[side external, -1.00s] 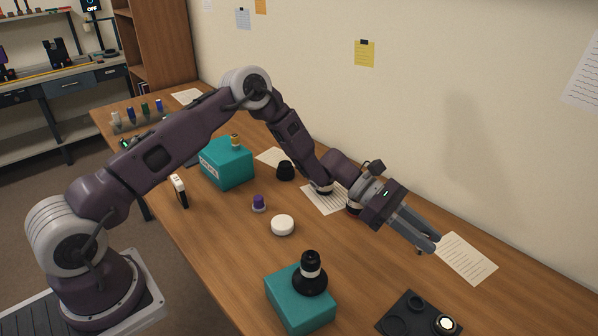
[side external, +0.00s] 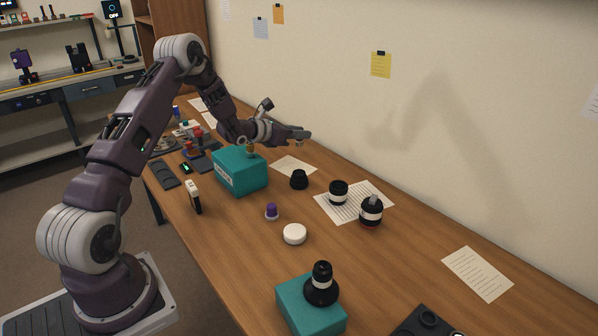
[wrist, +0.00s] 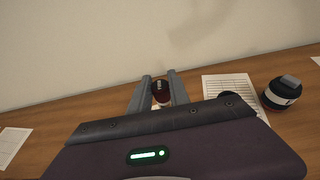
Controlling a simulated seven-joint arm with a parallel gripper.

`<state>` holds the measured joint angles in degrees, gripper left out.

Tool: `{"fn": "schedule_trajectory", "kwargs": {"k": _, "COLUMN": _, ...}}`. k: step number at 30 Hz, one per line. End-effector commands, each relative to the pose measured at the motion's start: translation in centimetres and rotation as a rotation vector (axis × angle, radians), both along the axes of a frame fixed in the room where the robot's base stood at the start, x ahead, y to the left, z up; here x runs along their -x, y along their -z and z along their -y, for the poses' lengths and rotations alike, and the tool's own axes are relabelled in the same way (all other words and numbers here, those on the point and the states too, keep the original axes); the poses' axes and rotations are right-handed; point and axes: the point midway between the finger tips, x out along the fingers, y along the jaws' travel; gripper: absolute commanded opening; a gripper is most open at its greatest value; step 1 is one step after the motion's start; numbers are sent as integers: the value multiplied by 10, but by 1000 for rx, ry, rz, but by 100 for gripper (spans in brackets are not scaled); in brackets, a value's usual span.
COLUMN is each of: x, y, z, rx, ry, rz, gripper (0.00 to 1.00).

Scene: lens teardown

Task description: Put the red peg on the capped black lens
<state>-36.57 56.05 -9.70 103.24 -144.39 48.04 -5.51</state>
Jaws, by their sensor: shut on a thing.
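My gripper (side external: 303,134) is raised above the far side of the table, behind the teal box. In the wrist view its fingers (wrist: 158,88) are shut on a small dark red and black thing (wrist: 161,92); I cannot tell that it is the red peg. A black lens with a grey top piece and reddish base (side external: 371,211) stands on the table, also at right in the wrist view (wrist: 284,93). A black-and-white lens (side external: 338,193) and a plain black one (side external: 299,180) stand nearby. Which lens counts as capped is unclear.
A teal box (side external: 240,176) stands below my gripper. A nearer teal box (side external: 310,312) bears a black lens piece (side external: 321,286). A purple-topped item (side external: 271,212), a white disc (side external: 294,234) and a black tray (side external: 425,322) are on the table. The right table area is mostly clear.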

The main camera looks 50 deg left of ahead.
Motion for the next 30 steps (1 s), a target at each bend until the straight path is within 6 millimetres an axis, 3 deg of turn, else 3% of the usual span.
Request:
{"fn": "schedule_trajectory", "kwargs": {"k": 3, "x": 2, "y": 31, "z": -2, "rx": 4, "ry": -6, "rz": -5, "gripper": 0}}
{"fn": "schedule_trajectory", "kwargs": {"k": 12, "x": 1, "y": 87, "z": -1, "rx": 3, "ry": -3, "rz": -3, "gripper": 0}}
{"fn": "schedule_trajectory", "kwargs": {"k": 15, "x": 1, "y": 95, "z": -1, "rx": 1, "ry": -3, "rz": -2, "gripper": 0}}
{"fn": "schedule_trajectory", "kwargs": {"k": 25, "x": 0, "y": 98, "z": 0, "rx": 1, "ry": -1, "rz": -1, "gripper": 0}}
{"fn": "schedule_trajectory", "kwargs": {"k": 26, "x": 0, "y": 98, "z": 0, "rx": 1, "ry": -1, "rz": -1, "gripper": 26}}
{"fn": "schedule_trajectory", "kwargs": {"k": 28, "x": 0, "y": 98, "z": 0, "rx": 1, "ry": -1, "rz": -1, "gripper": 40}}
{"fn": "schedule_trajectory", "kwargs": {"k": 30, "x": 0, "y": 98, "z": 0, "rx": 1, "ry": -1, "rz": -1, "gripper": 44}}
